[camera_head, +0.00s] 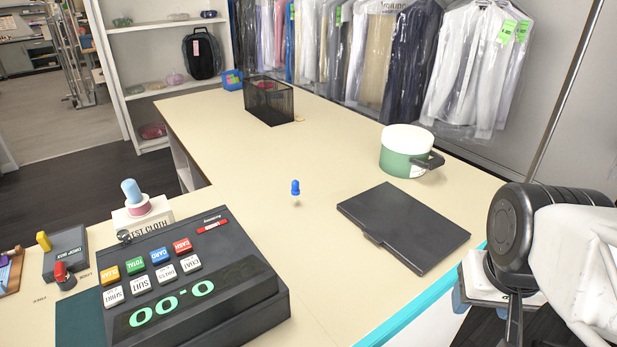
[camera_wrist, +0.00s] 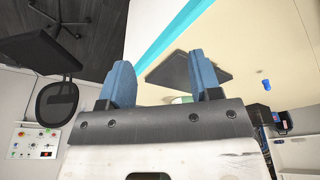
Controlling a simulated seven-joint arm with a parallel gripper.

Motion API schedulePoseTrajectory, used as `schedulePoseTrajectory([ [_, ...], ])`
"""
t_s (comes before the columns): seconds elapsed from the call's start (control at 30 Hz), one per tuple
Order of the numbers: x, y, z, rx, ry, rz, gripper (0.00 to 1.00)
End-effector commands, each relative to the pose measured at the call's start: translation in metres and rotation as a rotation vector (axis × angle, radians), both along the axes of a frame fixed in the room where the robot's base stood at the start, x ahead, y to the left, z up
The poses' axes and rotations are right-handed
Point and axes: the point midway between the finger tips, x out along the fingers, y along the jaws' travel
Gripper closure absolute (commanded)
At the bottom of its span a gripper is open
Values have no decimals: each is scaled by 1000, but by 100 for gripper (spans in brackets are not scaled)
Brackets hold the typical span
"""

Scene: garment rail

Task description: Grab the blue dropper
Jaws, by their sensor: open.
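The blue dropper (camera_head: 295,188) stands small and upright near the middle of the beige counter, with a blue top and a pale lower part. It also shows in the wrist view (camera_wrist: 266,84) at the right, beyond my right finger and well apart from it. My gripper (camera_wrist: 163,85) is open, its two blue fingers spread with nothing held between them. In the head view my arm is at the right edge, off the counter's front side, far from the dropper; its fingertips are not clear there.
A black flat case (camera_head: 404,227) lies right of the dropper. A green and white pot (camera_head: 404,152) stands behind it. A cash register (camera_head: 190,285) is front left, and a black mesh bin (camera_head: 268,103) is at the back. The counter (camera_head: 245,190) around the dropper is clear.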

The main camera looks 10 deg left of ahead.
Motion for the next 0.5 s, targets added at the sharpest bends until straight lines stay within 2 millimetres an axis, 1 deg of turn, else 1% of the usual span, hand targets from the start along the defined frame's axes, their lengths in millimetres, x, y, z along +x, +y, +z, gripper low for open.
schedulePoseTrajectory([
  [0.27,3,1,1,3,2,-9,42],
  [0.37,11,3,5,9,5,-28,42],
  [0.5,29,9,11,25,14,-79,42],
])
